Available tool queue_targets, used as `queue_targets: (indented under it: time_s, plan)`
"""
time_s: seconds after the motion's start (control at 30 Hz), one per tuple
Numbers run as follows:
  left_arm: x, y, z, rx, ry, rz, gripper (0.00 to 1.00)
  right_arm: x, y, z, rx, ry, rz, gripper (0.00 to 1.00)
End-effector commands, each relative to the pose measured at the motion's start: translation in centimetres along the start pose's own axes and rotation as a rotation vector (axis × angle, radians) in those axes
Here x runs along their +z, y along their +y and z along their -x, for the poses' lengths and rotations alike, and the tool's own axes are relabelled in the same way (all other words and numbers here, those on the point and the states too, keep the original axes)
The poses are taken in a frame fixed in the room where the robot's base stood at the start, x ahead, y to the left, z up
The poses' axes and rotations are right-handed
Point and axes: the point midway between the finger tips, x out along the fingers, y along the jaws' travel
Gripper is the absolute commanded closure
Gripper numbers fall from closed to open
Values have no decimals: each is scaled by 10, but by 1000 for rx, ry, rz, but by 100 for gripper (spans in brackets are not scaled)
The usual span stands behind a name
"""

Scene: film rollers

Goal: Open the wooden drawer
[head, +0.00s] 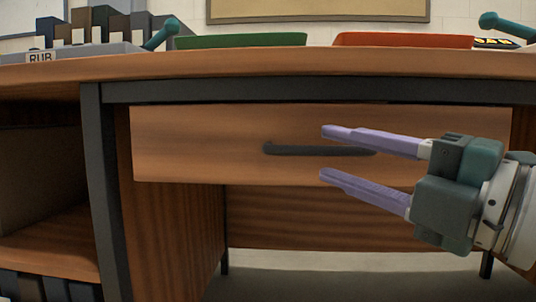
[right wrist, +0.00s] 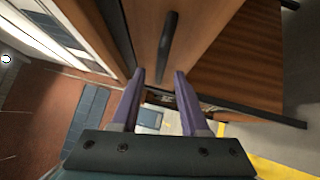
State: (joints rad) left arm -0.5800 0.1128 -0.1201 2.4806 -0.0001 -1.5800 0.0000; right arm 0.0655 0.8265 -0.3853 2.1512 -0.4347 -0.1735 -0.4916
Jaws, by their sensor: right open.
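The wooden drawer (head: 200,140) is set under the desk top and looks shut. Its dark bar handle (head: 300,149) runs sideways across the front. The handle also shows in the right wrist view (right wrist: 168,48), ahead of the fingertips. My right gripper (head: 322,156) is open, with two purple fingers pointing left in front of the drawer's right half. The upper finger overlaps the handle's right part in the head view. In the right wrist view the gripper (right wrist: 159,73) has nothing between its fingers, and the handle looks apart from them. My left gripper is not in view.
The wooden desk top (head: 250,66) overhangs the drawer. On it stand a green tray (head: 240,41), a red tray (head: 400,40) and a grey box marked RUB (head: 85,53). A dark desk leg (head: 105,190) and open shelf are at left. Space below the drawer is open.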

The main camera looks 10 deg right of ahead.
Motion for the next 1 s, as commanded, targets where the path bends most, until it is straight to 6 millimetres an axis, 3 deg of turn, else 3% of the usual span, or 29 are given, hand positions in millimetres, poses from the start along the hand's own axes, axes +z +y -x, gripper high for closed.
queue_targets:
  time_s: [0.3,0.73,1.0]
  plan:
    - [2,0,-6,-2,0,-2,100,0,0,-31,1,0,1,55]
    - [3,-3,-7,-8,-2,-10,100,0,0,-38,-1,0,0,55]
    - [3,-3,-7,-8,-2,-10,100,0,0,-37,-1,0,1,86]
